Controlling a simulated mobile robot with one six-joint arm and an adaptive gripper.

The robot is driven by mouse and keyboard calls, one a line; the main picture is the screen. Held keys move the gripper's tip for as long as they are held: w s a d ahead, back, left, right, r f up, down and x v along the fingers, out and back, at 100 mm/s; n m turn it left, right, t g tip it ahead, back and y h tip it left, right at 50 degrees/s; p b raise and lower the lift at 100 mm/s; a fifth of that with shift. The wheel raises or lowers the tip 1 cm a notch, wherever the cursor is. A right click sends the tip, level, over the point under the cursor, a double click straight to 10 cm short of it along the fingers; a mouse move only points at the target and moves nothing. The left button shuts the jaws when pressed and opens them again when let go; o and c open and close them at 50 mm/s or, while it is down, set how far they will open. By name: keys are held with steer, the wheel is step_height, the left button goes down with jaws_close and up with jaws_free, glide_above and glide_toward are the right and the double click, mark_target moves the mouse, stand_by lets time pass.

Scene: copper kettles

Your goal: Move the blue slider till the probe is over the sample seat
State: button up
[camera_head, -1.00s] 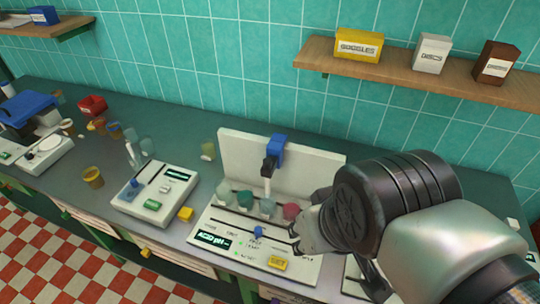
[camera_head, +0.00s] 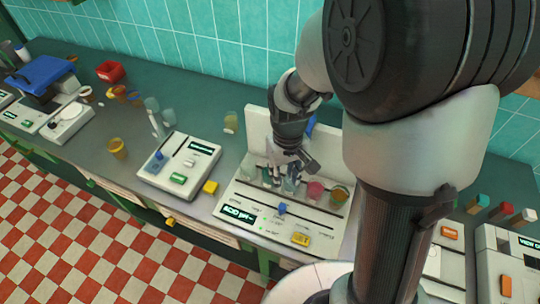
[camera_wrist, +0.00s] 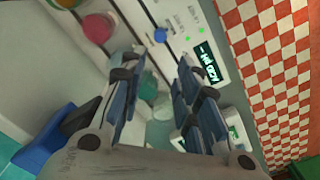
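The small blue slider (camera_head: 282,208) sits in a slot on the front of the white pH device (camera_head: 232,204), left of the yellow button. It also shows in the wrist view (camera_wrist: 160,36), beyond my fingertips. My gripper (camera_head: 284,168) hangs over the row of sample cups, behind the slider and apart from it. In the wrist view my gripper's fingers (camera_wrist: 155,72) are spread, with nothing held between them. The blue probe head (camera_head: 310,127) is mostly hidden behind my gripper; its blue and dark parts show at lower left in the wrist view (camera_wrist: 40,140). The seat is not clear.
A pink cup (camera_head: 315,190) and an amber cup (camera_head: 338,196) stand right of my gripper. The yellow button (camera_head: 300,240) lies at the device's front. Another white instrument (camera_head: 180,163) stands to the left. The tiled wall (camera_head: 190,50) is behind.

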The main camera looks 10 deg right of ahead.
mark_target(282, 206)
step_height(282, 206, down, 17)
steer(key=b, duration=0.4)
steer(key=shift+s+f+b, duration=0.1)
steer(key=shift+f+b, duration=0.05)
steer(key=shift+b, duration=0.2)
jaws_close()
